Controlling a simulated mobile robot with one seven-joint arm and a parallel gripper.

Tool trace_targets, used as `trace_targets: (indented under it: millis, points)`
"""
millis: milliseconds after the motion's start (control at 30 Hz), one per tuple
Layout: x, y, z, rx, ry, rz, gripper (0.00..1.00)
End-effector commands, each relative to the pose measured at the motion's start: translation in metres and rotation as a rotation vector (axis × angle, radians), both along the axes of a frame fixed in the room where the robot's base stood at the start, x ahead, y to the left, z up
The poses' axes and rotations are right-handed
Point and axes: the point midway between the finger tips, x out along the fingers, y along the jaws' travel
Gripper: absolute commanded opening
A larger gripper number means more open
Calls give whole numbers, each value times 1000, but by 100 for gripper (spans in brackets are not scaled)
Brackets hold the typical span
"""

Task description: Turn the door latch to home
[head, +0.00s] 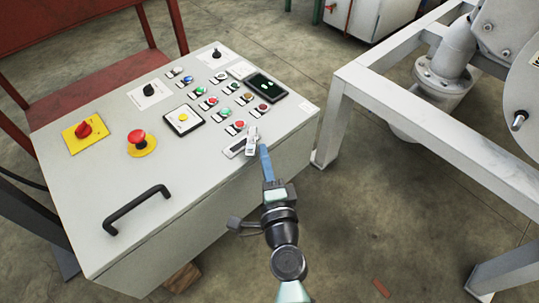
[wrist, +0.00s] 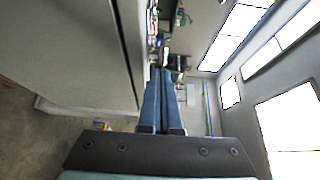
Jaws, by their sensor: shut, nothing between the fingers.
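The door latch appears to be the pale metal lever (head: 252,136) on a small dark-and-white plate (head: 235,149), near the right front edge of the grey control cabinet's top panel (head: 190,180). The lever stands up at an angle from the plate. My gripper (head: 264,148) has its blue fingers together, with the tips right beside the lever at the panel's edge. I cannot tell whether they touch it. In the wrist view the fingers (wrist: 165,72) are shut and empty, alongside the cabinet. The latch is not clear in that view.
The panel carries a red emergency button (head: 138,137), a red rotary switch (head: 84,130), a black handle (head: 137,209) and several small buttons close to the latch. A white metal frame (head: 430,130) with machinery stands to the right. Open floor lies between it and the cabinet.

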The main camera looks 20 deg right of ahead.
Motion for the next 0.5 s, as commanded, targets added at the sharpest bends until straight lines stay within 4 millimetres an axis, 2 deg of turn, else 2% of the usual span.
trace_targets:
  millis: [500]
  points:
    - [1,4,-1,3,4,-53,0]
